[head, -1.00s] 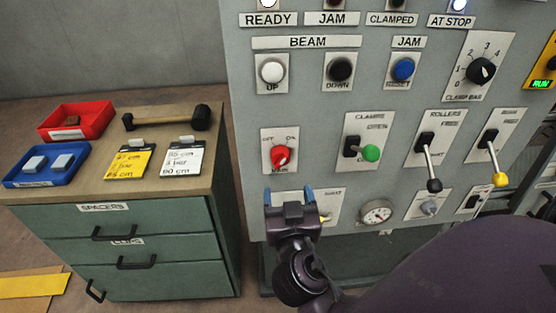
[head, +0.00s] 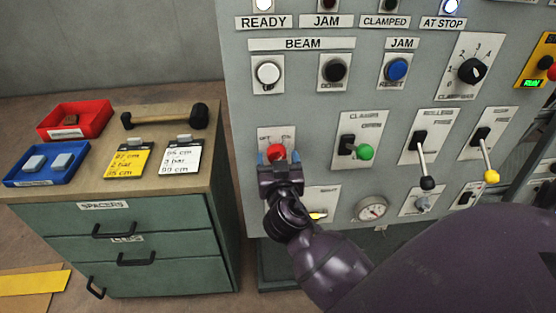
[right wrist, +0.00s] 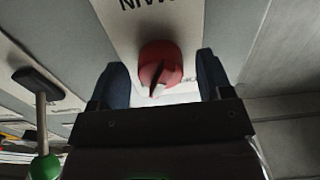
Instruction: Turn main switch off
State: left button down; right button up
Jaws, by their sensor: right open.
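The main switch is a red rotary knob (head: 277,150) on a light plate at the lower left of the grey panel. In the right wrist view, the knob (right wrist: 160,66) shows below a plate label reading MAIN upside down. My right gripper (head: 279,159) is open in front of the knob, its blue fingers to the left and right of it. The right wrist view shows the open fingers (right wrist: 162,82) with the knob between them and a gap on both sides. The gripper hides the knob's lower part in the head view. My left gripper is not in view.
Right of the switch is the green-knobbed clamp lever (head: 365,152), then a black-knobbed lever (head: 427,182). The green cabinet (head: 150,232) with trays stands at left.

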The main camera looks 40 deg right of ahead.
jog(key=c, duration=0.9)
